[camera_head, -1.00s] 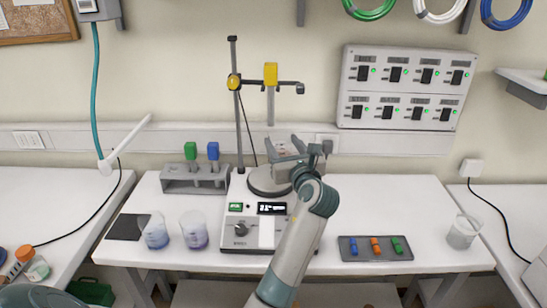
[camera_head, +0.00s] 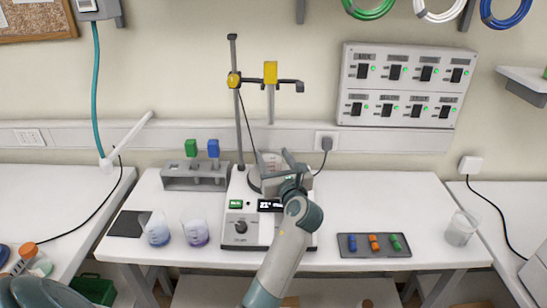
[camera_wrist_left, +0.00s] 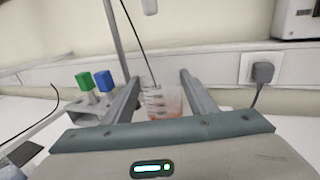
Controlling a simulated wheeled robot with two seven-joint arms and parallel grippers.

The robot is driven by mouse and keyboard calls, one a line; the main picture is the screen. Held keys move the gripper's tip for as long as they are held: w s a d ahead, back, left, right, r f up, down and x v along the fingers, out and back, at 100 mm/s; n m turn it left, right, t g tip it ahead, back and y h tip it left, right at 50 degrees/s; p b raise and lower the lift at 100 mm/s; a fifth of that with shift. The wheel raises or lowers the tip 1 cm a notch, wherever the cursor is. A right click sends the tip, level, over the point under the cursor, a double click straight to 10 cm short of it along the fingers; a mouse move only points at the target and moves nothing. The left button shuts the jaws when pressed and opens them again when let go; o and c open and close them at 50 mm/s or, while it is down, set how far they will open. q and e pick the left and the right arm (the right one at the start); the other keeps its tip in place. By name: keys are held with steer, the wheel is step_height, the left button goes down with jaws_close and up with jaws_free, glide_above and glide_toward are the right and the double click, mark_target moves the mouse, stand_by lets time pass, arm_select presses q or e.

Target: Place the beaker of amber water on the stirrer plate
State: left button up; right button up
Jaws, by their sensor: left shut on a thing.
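My left gripper (camera_head: 283,174) is shut on a clear beaker (camera_head: 271,160), which is partly hidden behind the fingers in the head view. In the left wrist view the beaker (camera_wrist_left: 158,100) stands upright between the two fingers (camera_wrist_left: 160,96), with a reddish-amber liquid low in it. The white stirrer (camera_head: 239,228) has a round grey plate (camera_head: 253,180), mostly covered by the gripper and beaker. The beaker is over the plate; I cannot tell whether it touches. My right gripper is not in view.
A stand rod (camera_head: 237,110) with a yellow-topped probe (camera_head: 270,75) rises behind the stirrer. Two beakers (camera_head: 156,232) (camera_head: 196,233) stand left, another beaker (camera_head: 461,229) far right. A rack (camera_head: 190,184) with green and blue items is at left. A grey tray (camera_head: 374,252) lies right.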

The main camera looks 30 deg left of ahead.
arm_select(q)
steer(key=shift+f, duration=0.15)
steer(key=o, duration=1.3)
steer(key=shift+o, duration=0.2)
steer(key=b+v, duration=0.2)
steer(key=v, duration=1)
